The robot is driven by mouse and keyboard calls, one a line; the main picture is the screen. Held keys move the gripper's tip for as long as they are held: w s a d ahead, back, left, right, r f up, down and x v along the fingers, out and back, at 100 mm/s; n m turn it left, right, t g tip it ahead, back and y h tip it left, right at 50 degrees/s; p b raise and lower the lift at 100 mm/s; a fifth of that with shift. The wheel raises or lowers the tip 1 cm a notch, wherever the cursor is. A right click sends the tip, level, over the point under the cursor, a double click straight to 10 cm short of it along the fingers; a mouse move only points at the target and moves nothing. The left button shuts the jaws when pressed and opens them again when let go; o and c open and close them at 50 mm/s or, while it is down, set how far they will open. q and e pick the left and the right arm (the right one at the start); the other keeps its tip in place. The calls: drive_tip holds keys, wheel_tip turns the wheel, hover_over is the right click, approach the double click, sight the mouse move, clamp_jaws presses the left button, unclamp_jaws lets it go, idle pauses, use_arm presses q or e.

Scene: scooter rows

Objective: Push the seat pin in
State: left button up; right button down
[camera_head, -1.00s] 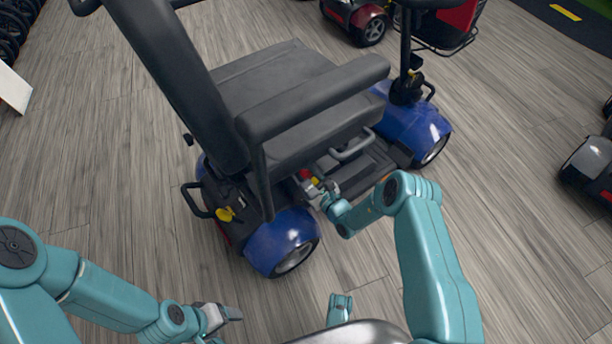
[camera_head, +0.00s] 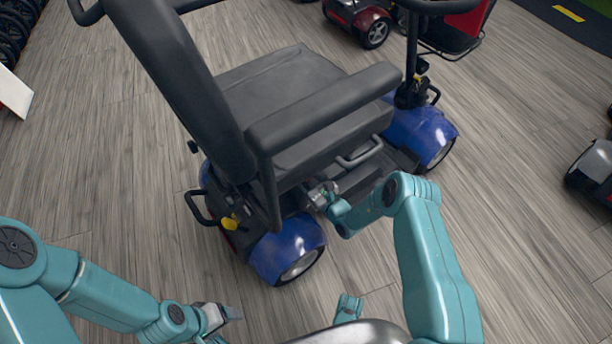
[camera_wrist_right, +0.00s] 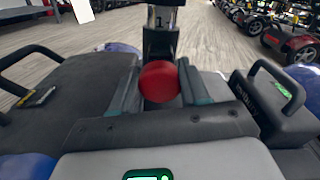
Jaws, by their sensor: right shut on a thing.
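The blue scooter's grey seat (camera_head: 285,90) stands above its base. In the right wrist view, the seat pin's round red knob (camera_wrist_right: 159,82) sits between the two fingers of my right gripper (camera_wrist_right: 160,90), in front of the seat post (camera_wrist_right: 161,30) marked "1". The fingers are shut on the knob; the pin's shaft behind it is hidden. In the head view, my right gripper (camera_head: 322,194) is under the seat's near side, and the knob is hidden there. My left gripper (camera_head: 225,313) is low in front, away from the scooter; its finger gap is unclear.
The seat's armrest (camera_head: 325,105) overhangs near my right gripper. A blue rear wheel cover (camera_head: 285,246) and a yellow knob (camera_head: 230,224) are at the scooter's rear. Other scooters stand at the top and right (camera_head: 592,170).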

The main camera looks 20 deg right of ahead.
drive_tip(key=shift+w+a+r, duration=0.2)
drive_tip(key=shift+w+r, duration=0.1)
drive_tip(key=shift+w, duration=0.05)
drive_tip(key=c, duration=0.5)
unclamp_jaws()
drive_tip(key=shift+s, duration=0.1)
drive_tip(key=shift+c, duration=0.2)
use_arm(q)
drive_tip(key=shift+w+a, duration=0.15)
drive_tip(key=shift+w, duration=0.15)
use_arm(e)
drive_tip(key=shift+s+d+f, duration=0.1)
drive_tip(key=shift+s+d, duration=0.1)
drive_tip(key=shift+s, duration=0.1)
use_arm(q)
drive_tip(key=r+p, duration=0.3)
drive_tip(key=s+d+r+p, duration=0.1)
drive_tip(key=p, duration=0.1)
drive_tip(key=shift+r, duration=0.3)
use_arm(e)
drive_tip(key=v, duration=1.5)
drive_tip(key=shift+s, duration=0.4)
drive_tip(key=shift+d, duration=0.2)
drive_tip(key=shift+a, duration=0.1)
